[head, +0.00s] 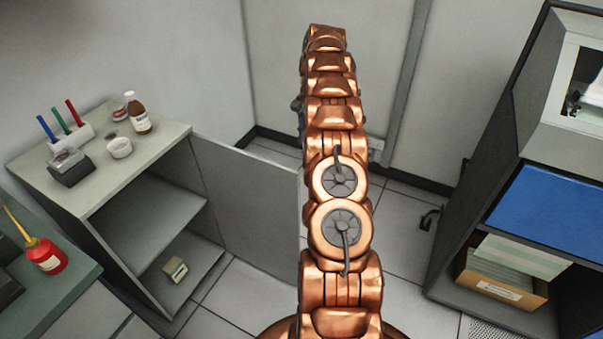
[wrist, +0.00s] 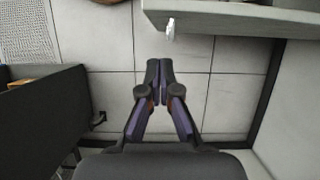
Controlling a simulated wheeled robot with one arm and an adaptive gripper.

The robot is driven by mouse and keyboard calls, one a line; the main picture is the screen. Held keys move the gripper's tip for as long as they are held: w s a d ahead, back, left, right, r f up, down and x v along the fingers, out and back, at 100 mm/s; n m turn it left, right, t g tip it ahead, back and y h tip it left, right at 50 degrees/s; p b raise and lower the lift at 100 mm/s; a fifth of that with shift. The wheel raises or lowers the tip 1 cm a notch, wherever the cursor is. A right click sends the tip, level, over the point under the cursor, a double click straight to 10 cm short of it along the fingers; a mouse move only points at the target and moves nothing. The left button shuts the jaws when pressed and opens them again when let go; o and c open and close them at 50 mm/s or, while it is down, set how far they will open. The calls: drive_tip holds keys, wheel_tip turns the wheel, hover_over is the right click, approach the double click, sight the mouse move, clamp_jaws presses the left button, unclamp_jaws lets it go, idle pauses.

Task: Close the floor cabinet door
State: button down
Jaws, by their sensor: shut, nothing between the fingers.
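The floor cabinet (head: 160,145) stands at the left in the head view, with its front open and two shelf levels showing. My gripper (wrist: 158,64) is shut and empty over the floor, apart from the panel and handle in that picture. My arm hides the gripper in the head view.
On the cabinet top are pens in a holder (head: 70,138), a brown bottle (head: 138,113) and a white cup (head: 120,148). A small box (head: 175,270) sits inside. A dark shelf unit (head: 465,200) stands at right. Tiled floor (head: 400,250) lies clear between.

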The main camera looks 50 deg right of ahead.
drive_tip(key=s+b+x, duration=0.1)
drive_tip(key=b+x, duration=0.2)
drive_tip(key=x, duration=0.9)
drive_tip(key=shift+s+m, duration=0.35)
drive_tip(key=shift+m, duration=0.05)
idle(0.7)
drive_tip(key=shift+a+f, duration=0.1)
drive_tip(key=shift+a, duration=0.1)
idle(0.3)
